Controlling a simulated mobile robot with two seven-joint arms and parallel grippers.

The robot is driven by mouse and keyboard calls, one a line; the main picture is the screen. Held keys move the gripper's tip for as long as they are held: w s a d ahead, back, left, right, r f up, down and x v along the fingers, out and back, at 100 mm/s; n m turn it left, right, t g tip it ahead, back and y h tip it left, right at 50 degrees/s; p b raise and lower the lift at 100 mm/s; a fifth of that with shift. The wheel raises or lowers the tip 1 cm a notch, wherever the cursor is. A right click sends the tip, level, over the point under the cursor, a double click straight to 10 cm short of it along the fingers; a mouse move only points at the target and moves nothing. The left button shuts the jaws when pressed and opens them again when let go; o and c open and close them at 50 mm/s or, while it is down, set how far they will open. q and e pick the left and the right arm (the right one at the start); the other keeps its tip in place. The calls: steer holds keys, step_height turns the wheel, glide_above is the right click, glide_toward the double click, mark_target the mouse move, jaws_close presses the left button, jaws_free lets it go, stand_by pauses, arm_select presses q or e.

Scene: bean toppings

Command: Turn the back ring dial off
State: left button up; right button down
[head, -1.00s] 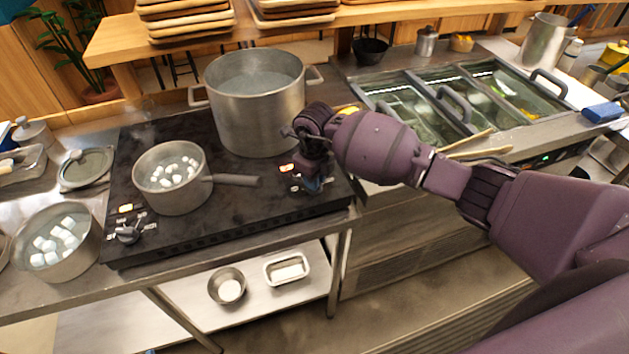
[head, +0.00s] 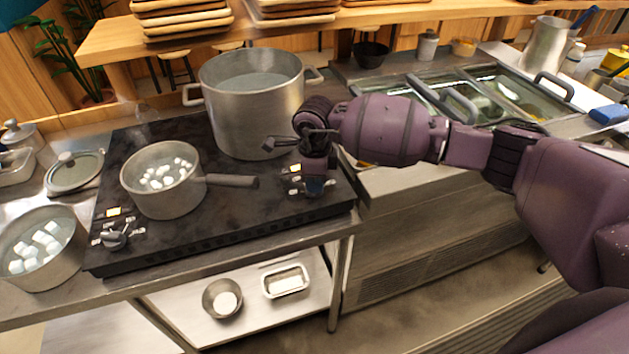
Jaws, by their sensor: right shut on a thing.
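A large steel pot (head: 252,115) of water stands on the back ring of the black stove (head: 232,220). A dial (head: 316,188) is at the stove's right end, in front of that pot, with a small lit orange lamp (head: 294,168) beside it. My right gripper (head: 316,180) points down over this dial and is shut on it; its fingers and the arm hide much of the dial. A second dial (head: 117,238) with a lit lamp is at the stove's front left. My left gripper is not in view.
A saucepan (head: 170,196) of white cubes stands on the stove, its handle pointing toward my right gripper. Another pot (head: 42,262) of cubes stands on the left counter. Glass-lidded bins (head: 480,95) are at the right. The stove's front strip between the dials is clear.

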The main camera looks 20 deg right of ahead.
stand_by(0.4)
steer(key=c, duration=1.1)
jaws_free()
step_height(320, 180, up, 11)
steer(key=shift+f, duration=0.1)
